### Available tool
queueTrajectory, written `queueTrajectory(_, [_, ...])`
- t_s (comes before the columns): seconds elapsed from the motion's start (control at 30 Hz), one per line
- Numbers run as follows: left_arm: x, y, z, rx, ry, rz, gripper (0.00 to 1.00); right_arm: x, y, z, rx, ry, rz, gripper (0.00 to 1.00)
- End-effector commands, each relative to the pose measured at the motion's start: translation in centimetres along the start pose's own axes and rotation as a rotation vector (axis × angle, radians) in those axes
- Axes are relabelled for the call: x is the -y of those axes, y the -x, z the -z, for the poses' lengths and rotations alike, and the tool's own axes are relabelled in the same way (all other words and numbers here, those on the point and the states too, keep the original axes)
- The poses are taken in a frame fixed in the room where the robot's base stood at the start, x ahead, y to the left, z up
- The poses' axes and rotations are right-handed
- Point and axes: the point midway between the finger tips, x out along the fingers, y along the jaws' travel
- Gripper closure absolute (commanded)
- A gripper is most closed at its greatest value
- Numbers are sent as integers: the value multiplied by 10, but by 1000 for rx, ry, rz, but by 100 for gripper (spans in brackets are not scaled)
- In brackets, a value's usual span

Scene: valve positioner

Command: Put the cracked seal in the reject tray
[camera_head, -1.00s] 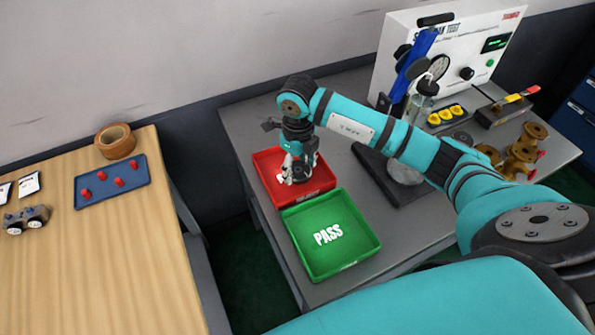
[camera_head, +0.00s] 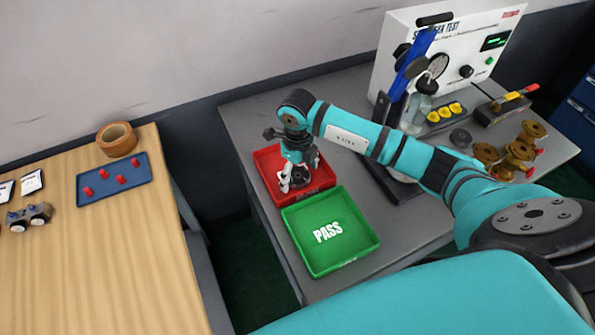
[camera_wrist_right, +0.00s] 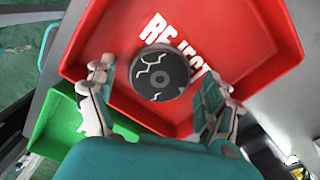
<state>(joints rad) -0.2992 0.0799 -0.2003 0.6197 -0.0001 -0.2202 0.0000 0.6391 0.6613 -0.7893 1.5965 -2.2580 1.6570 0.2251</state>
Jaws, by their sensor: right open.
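The cracked seal (camera_wrist_right: 159,75) is a dark round disc with pale crack lines and a small centre hole. In the right wrist view it lies in the red reject tray (camera_wrist_right: 265,45), beside the white REJECT lettering. The tray also shows in the head view (camera_head: 267,160), with the seal (camera_head: 299,178) under the gripper. My right gripper (camera_wrist_right: 158,92) is open, its fingers apart on either side of the seal; in the head view the gripper (camera_head: 299,183) is over the reject tray. I cannot tell how far the fingertips are from the seal. My left gripper is not in view.
The green PASS tray (camera_head: 350,238) stands directly in front of the red tray. A white test unit (camera_head: 470,45), a blue-handled stand (camera_head: 415,65), yellow parts (camera_head: 445,113) and brass valves (camera_head: 518,155) occupy the grey bench's right side. A wooden table (camera_head: 110,255) is at left.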

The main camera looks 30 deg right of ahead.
Motion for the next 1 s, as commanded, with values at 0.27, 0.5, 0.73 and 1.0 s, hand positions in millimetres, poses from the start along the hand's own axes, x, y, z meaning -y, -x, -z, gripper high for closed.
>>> queueTrajectory(0.27, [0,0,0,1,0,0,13,0,10,-1,2,0,1,15])
queueTrajectory(0.5, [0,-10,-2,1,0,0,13,1,58,-2,6,2,3,15])
queueTrajectory(0.73, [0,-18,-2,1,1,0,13,0,103,-1,5,1,2,15])
queueTrajectory(1.0, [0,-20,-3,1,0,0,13,0,123,0,0,0,0,15])
